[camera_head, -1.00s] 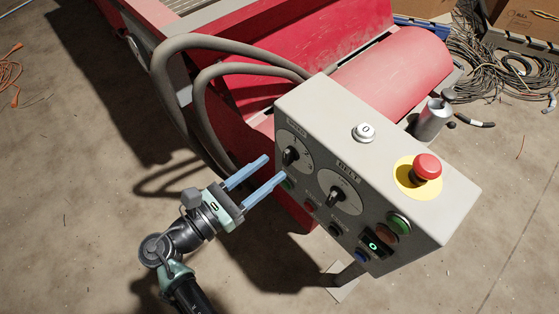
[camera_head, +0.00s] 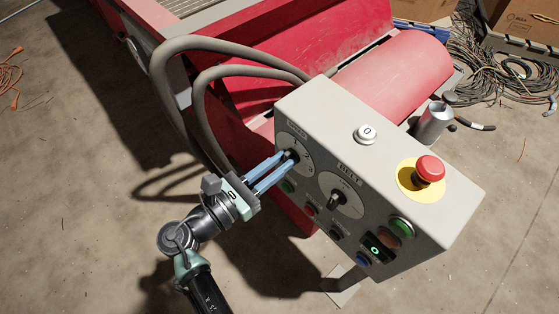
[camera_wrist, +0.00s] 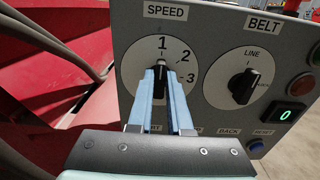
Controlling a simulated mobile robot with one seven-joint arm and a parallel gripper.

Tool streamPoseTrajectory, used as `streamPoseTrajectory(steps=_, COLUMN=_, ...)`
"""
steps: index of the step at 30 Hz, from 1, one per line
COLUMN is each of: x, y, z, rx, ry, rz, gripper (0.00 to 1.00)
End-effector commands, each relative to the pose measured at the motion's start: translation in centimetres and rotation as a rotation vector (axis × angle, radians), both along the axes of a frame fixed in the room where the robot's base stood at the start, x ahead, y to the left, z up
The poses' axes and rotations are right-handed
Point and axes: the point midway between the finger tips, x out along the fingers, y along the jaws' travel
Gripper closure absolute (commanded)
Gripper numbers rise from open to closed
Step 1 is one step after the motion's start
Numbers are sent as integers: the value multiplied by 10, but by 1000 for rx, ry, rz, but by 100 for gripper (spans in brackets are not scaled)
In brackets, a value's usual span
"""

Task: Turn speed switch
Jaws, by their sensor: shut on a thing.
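The speed switch (camera_wrist: 159,65) is a black knob on a round white dial marked 1, 2 and 3 under a SPEED label. In the wrist view its pointer stands toward the 1. In the head view the dial (camera_head: 305,155) is at the left end of the grey control box (camera_head: 345,125). My gripper (camera_head: 287,156) has its two blue fingers closed on the switch knob.
The BELT knob (camera_wrist: 243,85) is right of the speed dial. Coloured buttons and a small green 0 display (camera_wrist: 287,114) lie below and right. A red emergency stop (camera_head: 429,169) and a white 0 button (camera_head: 366,133) are on top. Thick hoses (camera_head: 207,85) run left of the box.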

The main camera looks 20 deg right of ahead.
Motion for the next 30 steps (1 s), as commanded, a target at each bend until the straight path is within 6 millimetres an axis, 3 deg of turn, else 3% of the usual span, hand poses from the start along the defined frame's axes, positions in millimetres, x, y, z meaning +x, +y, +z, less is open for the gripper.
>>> streamPoseTrajectory(steps=14, x=-1, y=0, z=0, rx=21, ry=-58, rz=0, gripper=100)
streamPoseTrajectory(steps=30, x=-4, y=-2, z=-2, rx=173, ry=-476, rz=-1, gripper=100)
